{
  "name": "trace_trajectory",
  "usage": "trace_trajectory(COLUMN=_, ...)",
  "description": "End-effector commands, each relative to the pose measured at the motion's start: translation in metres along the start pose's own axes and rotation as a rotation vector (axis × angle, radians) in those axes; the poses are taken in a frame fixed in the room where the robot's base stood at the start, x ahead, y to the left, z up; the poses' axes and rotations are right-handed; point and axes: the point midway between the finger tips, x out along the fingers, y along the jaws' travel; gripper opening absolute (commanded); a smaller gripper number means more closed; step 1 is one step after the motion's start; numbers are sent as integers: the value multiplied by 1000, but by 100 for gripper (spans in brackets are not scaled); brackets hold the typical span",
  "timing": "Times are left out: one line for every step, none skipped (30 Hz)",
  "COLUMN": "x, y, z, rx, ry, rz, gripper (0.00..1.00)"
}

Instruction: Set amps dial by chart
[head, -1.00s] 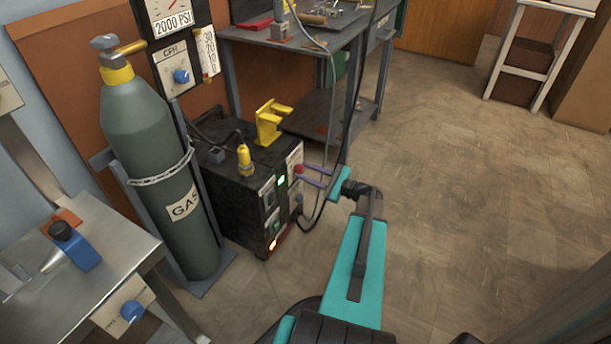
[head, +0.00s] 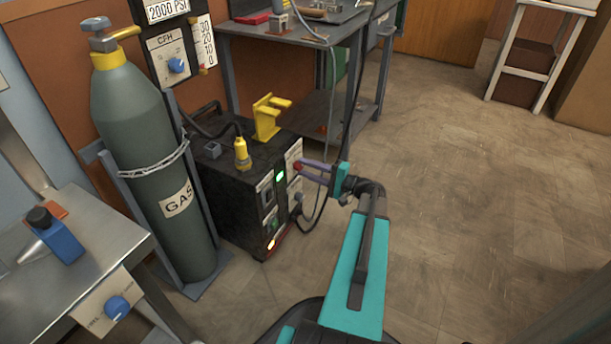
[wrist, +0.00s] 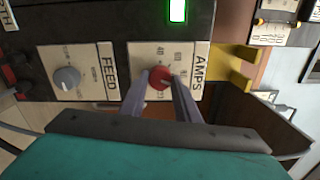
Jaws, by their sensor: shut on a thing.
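The amps dial is a red knob (wrist: 160,77) on a cream plate marked AMPS (wrist: 199,75), which appears turned sideways in the wrist view. My gripper (wrist: 159,84) is shut on the red knob, one finger on each side. In the head view my gripper (head: 302,167) reaches the front of the black welder box (head: 230,188) from the right. The pointer and scale marks are too small to read surely. A green lit display (wrist: 178,10) is beside the dial. I cannot make out a readable chart.
A grey FEED knob (wrist: 67,78) is beside the amps plate. A yellow bracket (head: 267,118) and yellow plug (head: 241,154) stand on the box. A gas cylinder (head: 150,150) stands left of it. A cable hangs near my gripper. The floor (head: 470,200) at right is clear.

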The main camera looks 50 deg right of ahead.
Motion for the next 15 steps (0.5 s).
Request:
trace_trajectory(x=-2, y=6, z=2, rx=-41, ry=-4, rz=4, gripper=7)
trace_trajectory(x=-2, y=6, z=2, rx=-67, ry=-4, rz=4, gripper=7)
trace_trajectory(x=-2, y=6, z=2, rx=-100, ry=-4, rz=5, gripper=7)
trace_trajectory(x=-2, y=6, z=2, rx=-125, ry=-4, rz=5, gripper=7)
trace_trajectory(x=-2, y=6, z=2, rx=-148, ry=-4, rz=5, gripper=7)
trace_trajectory(x=-1, y=5, z=2, rx=-177, ry=-4, rz=5, gripper=7)
trace_trajectory(x=-1, y=5, z=2, rx=-198, ry=-4, rz=5, gripper=7)
trace_trajectory(x=-1, y=5, z=2, rx=-216, ry=-4, rz=5, gripper=7)
trace_trajectory(x=-1, y=5, z=2, rx=-239, ry=-4, rz=5, gripper=7)
trace_trajectory(x=-1, y=5, z=2, rx=-254, ry=-4, rz=5, gripper=7)
trace_trajectory(x=-1, y=5, z=2, rx=-269, ry=-4, rz=5, gripper=7)
trace_trajectory(x=-1, y=4, z=2, rx=-286, ry=-4, rz=5, gripper=7)
trace_trajectory(x=-1, y=4, z=2, rx=-298, ry=-4, rz=5, gripper=7)
trace_trajectory(x=-1, y=4, z=2, rx=-308, ry=-4, rz=5, gripper=7)
trace_trajectory(x=-1, y=4, z=2, rx=-318, ry=-4, rz=5, gripper=7)
